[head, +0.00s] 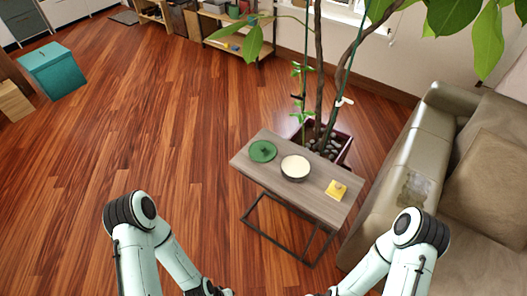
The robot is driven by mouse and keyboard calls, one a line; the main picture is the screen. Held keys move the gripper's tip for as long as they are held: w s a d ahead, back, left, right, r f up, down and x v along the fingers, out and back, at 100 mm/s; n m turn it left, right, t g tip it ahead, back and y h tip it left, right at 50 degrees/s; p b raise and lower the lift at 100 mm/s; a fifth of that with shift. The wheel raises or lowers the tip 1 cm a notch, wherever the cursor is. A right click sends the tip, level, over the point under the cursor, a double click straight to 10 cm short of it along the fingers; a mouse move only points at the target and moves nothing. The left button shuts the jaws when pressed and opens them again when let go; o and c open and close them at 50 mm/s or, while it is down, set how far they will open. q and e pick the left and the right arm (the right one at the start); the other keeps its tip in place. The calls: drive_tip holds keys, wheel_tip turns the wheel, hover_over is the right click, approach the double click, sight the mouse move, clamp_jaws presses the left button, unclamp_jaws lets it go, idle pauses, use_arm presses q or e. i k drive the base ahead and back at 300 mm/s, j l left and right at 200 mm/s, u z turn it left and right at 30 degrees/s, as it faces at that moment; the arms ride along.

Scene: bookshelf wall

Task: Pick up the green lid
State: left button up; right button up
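The green lid (262,151) is round and flat with a small dark knob. It lies on the left part of a small grey-brown side table (318,203). A dark round pot (295,168) with a pale top stands to its right, apart from it. A small yellow object (337,190) is further right on the table. My two arms reach in from the bottom edge, well in front of the table. Both grippers are cut off or hidden at the bottom edge, so I do not see their fingers. Nothing of mine touches the lid.
A potted plant (323,139) stands right behind the table, its leaves hanging over the top of the view. A grey-beige sofa (407,172) is close on the right. A teal box (54,70) is at the far left. The wooden floor in front and left is clear.

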sight(259, 152)
drive_tip(key=z, duration=0.9)
drive_tip(key=j+z, duration=0.25)
drive_tip(key=z, duration=0.2)
drive_tip(key=j+z, duration=0.25)
drive_tip(key=z, duration=0.2)
drive_tip(key=j+z, duration=0.25)
drive_tip(key=z, duration=0.2)
drive_tip(key=k+j+z, duration=0.2)
drive_tip(key=j+z, duration=0.2)
drive_tip(key=k+j+z, duration=0.35)
drive_tip(key=j, duration=0.15)
drive_tip(key=k+j+z, duration=0.3)
drive_tip(key=k+j, duration=0.4)
drive_tip(key=j, duration=0.1)
